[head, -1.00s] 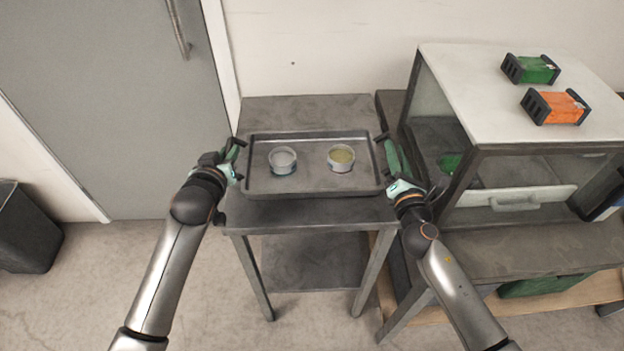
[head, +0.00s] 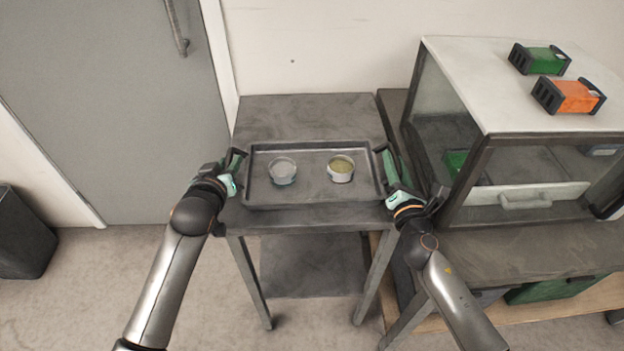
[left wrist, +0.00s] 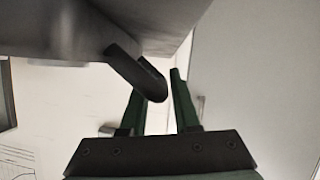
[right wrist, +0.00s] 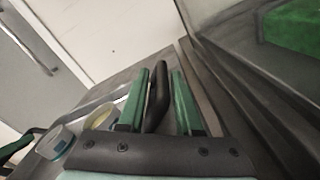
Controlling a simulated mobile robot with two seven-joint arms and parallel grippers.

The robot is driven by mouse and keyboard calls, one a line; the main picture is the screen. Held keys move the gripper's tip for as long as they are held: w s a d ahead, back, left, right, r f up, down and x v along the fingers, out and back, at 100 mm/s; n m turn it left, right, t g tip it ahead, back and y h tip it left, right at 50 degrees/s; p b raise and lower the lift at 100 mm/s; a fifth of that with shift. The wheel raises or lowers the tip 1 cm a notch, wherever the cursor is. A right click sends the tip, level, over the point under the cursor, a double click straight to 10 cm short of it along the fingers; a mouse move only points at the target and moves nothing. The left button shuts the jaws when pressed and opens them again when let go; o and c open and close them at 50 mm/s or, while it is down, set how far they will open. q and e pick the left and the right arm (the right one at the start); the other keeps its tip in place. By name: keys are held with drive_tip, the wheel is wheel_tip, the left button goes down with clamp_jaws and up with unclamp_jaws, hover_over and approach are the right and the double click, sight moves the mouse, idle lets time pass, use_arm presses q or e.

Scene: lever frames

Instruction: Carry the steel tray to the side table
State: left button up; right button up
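The steel tray (head: 312,196) lies level on the grey side table (head: 305,112), with its front rim near the table's front edge. A dish with pale contents (head: 283,171) and a dish with yellowish contents (head: 341,168) stand upright in it. My left gripper (head: 237,162) is at the tray's left handle; in the left wrist view its fingers (left wrist: 158,90) are apart, with the dark handle (left wrist: 150,82) at their tips. My right gripper (head: 384,158) is at the right handle; in the right wrist view its fingers (right wrist: 160,88) straddle the handle (right wrist: 157,95) with gaps showing.
A glass-fronted cabinet (head: 470,90) stands on a bench close to the right, with a green box (head: 540,59) and an orange box (head: 569,96) on top. A door (head: 110,100) and a black bin (head: 22,235) are at left. The table's back part is clear.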

use_arm(q)
drive_tip(key=shift+o, duration=1.2)
use_arm(e)
drive_tip(key=shift+o, duration=1.2)
use_arm(q)
drive_tip(key=v, duration=1.2)
use_arm(e)
drive_tip(key=s, duration=1.2)
drive_tip(key=shift+d, duration=0.4)
